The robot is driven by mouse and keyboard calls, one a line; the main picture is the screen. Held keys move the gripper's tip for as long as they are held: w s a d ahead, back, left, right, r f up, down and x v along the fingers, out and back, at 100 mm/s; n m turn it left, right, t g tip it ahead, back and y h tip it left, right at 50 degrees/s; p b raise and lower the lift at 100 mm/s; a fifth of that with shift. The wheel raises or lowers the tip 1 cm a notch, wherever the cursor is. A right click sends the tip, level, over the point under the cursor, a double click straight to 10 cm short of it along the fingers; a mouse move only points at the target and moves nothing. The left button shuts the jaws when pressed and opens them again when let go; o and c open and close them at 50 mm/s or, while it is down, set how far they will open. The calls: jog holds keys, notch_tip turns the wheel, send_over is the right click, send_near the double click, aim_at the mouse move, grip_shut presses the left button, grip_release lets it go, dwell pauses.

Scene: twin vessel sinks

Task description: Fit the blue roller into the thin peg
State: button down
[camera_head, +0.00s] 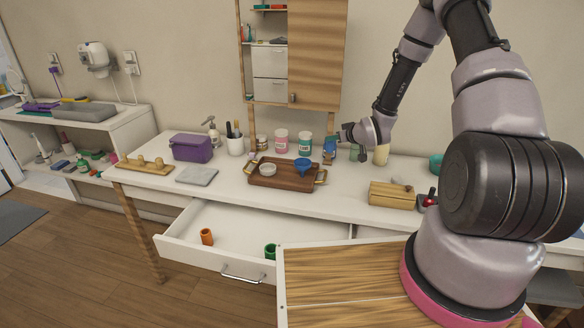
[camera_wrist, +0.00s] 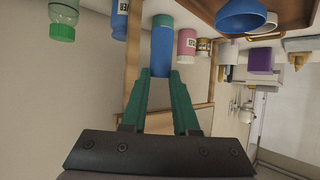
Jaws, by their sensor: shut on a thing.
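My gripper (camera_head: 337,143) is above the back of the counter, right of the tray. It is shut on the blue roller (camera_head: 329,149), which also shows between the green fingertips in the wrist view (camera_wrist: 162,52). The roller is held clear of the pegs. A wooden board (camera_head: 145,169) with several short pegs (camera_head: 141,159) lies at the counter's left end, far from my gripper. The pegs are too small in view to tell which is the thin one.
The open drawer (camera_head: 235,228) holds orange (camera_head: 206,237) and green (camera_head: 270,250) rollers.

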notch_tip(320, 180, down, 10)
jog(key=shift+w, duration=0.15)
dwell(0.3)
jog(key=shift+f, duration=0.2)
jog(key=c, duration=0.7)
grip_release()
jog(key=shift+r, duration=0.15)
